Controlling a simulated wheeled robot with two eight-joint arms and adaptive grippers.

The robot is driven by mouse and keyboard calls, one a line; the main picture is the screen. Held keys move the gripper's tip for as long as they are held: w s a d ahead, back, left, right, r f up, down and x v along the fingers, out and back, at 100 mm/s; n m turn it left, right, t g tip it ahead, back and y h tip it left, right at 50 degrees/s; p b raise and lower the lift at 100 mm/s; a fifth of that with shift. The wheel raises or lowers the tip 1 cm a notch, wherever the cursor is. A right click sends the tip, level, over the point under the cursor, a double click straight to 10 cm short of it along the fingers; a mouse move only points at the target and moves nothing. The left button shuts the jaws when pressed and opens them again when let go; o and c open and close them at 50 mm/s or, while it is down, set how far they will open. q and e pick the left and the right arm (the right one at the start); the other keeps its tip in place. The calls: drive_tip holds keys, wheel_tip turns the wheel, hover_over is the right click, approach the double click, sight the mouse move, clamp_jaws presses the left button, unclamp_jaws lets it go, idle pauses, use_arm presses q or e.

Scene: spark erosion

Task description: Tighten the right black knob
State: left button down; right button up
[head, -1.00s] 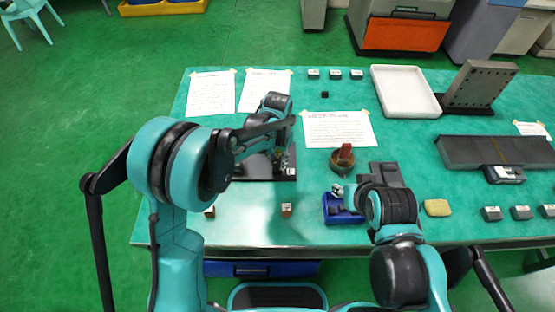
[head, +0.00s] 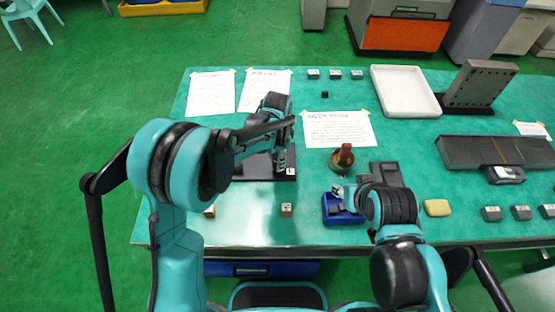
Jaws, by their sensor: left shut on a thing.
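My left gripper (head: 279,163) points down over the right end of a dark fixture plate (head: 262,172) on the green table. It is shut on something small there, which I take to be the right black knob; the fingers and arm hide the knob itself. A small white label shows at the plate's right end. My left forearm covers the plate's left part. My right gripper (head: 338,193) is low over a blue tray (head: 345,215) right of the plate; its fingers are too small and covered to read.
A round pot with a red-brown piece (head: 344,156) stands right of the plate. Paper sheets (head: 338,128) lie behind. A white tray (head: 404,92), an angle plate (head: 480,85) and a long dark block (head: 495,152) are on the right. Small blocks (head: 286,210) sit near the front edge.

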idle(0.3)
use_arm(q)
drive_tip(key=c, duration=1.2)
unclamp_jaws()
drive_tip(key=shift+o, duration=0.2)
drive_tip(key=shift+r, duration=0.1)
wheel_tip(320, 180, up, 12)
drive_tip(key=s+a+r+n+t, duration=0.3)
drive_tip(key=s+a+r+n, duration=0.2)
drive_tip(key=s+a, duration=0.35)
drive_tip(key=s+a+f+n+t, duration=0.2)
drive_tip(key=s+a+n+t, duration=0.2)
drive_tip(key=s+a+n, duration=0.4)
drive_tip(key=shift+s+a+f, duration=0.35)
drive_tip(key=shift+s+a, duration=0.3)
drive_tip(key=shift+s, duration=0.6)
